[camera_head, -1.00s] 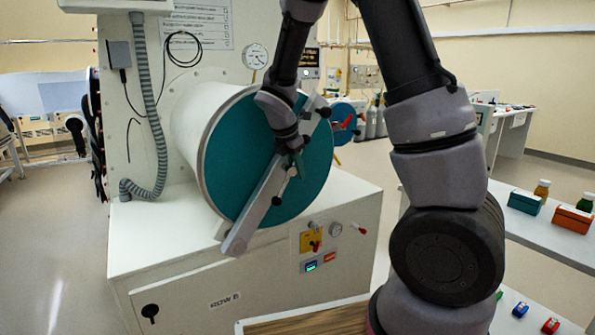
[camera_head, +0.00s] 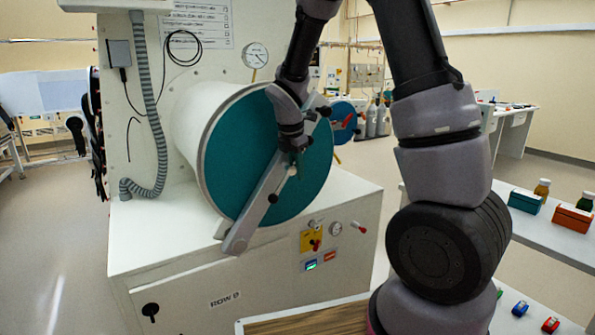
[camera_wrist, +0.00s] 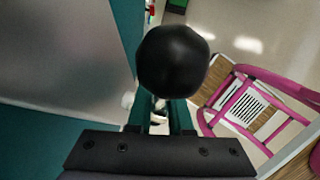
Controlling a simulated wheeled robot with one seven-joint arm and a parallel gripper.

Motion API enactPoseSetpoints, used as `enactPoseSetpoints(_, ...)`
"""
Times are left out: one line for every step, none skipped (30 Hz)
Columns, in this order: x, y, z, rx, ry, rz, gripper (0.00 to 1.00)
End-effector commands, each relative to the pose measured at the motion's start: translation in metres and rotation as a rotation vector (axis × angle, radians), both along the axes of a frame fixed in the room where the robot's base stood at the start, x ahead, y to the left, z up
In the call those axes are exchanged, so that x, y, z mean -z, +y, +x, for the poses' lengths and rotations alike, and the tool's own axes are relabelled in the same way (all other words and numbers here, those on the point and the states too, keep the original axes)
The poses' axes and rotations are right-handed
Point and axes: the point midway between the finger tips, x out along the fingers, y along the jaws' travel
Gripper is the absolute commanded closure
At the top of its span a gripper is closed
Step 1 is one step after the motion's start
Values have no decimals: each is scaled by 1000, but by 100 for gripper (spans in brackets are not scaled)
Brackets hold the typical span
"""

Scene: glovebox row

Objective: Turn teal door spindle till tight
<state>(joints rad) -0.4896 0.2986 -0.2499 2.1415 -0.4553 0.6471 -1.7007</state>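The round teal door (camera_head: 232,165) closes the end of a white cylinder on the glovebox. A grey bar (camera_head: 258,208) crosses it at a slant, with the spindle hub near its middle. My gripper (camera_head: 292,146) is at the middle of the bar, in front of the hub, and hides most of it. In the wrist view, a black ball knob (camera_wrist: 172,62) covers the fingertips of my gripper (camera_wrist: 162,108). A pale metal piece shows in the narrow gap between the fingers below the knob. Whether the fingers press on it is hidden.
The white cabinet (camera_head: 180,255) below carries a yellow valve panel and a gauge. A grey hose (camera_head: 150,90) hangs at left. A bench with boxes (camera_head: 525,201) stands right. A pink frame (camera_wrist: 235,105) shows in the wrist view.

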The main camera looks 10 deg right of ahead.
Motion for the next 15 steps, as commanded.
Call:
enactPoseSetpoints(0, 1, 0, -1, 0, 0, 72)
enactPoseSetpoints(0, 0, 0, -1, 0, 0, 72)
enactPoseSetpoints(0, 0, 0, -1, 0, 0, 72)
enactPoseSetpoints(0, 0, 0, -1, 0, 0, 72)
enactPoseSetpoints(0, 0, 0, 0, 0, 0, 72)
enactPoseSetpoints(0, 0, 0, 0, 0, 0, 72)
enactPoseSetpoints(0, 0, 0, 0, 0, 0, 72)
enactPoseSetpoints(0, 0, 0, 0, 0, 0, 72)
enactPoseSetpoints(0, 0, 0, 0, 0, 0, 72)
enactPoseSetpoints(-1, 0, 0, 0, -1, 0, 72)
enactPoseSetpoints(-3, 1, 0, 0, -1, 0, 72)
enactPoseSetpoints(-5, 1, -1, -1, -2, 1, 72)
enactPoseSetpoints(-8, 2, -1, -1, -2, 1, 72)
enactPoseSetpoints(-12, 2, -2, 0, -2, 0, 72)
enactPoseSetpoints(-18, 3, -3, -1, -4, 1, 72)
